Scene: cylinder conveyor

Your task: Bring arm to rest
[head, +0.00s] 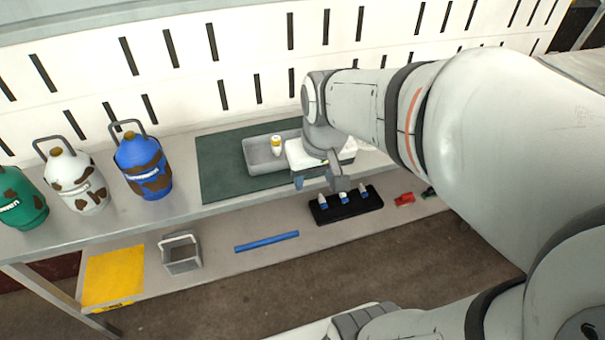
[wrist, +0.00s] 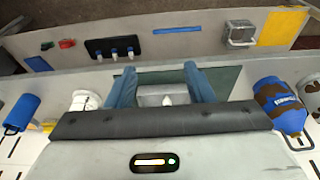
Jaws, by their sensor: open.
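My arm reaches in from the right in the head view, and my gripper (head: 316,181) hangs over the front edge of the upper shelf, to the right of a grey tray. In the wrist view my gripper (wrist: 158,82) shows two blue fingers spread apart with nothing held between them. The grey tray (head: 262,170) stands on a dark green mat (head: 222,178), and a small white bottle with a yellow cap (head: 276,147) stands in it. Part of the tray's right side is hidden behind my gripper.
A blue gas cylinder (head: 143,165), a white one (head: 78,182) and a green one (head: 20,200) stand at left. The lower shelf holds a black holder (head: 347,210) with small bottles, a blue bar (head: 267,242), a grey basket (head: 181,254) and a yellow sheet (head: 113,276).

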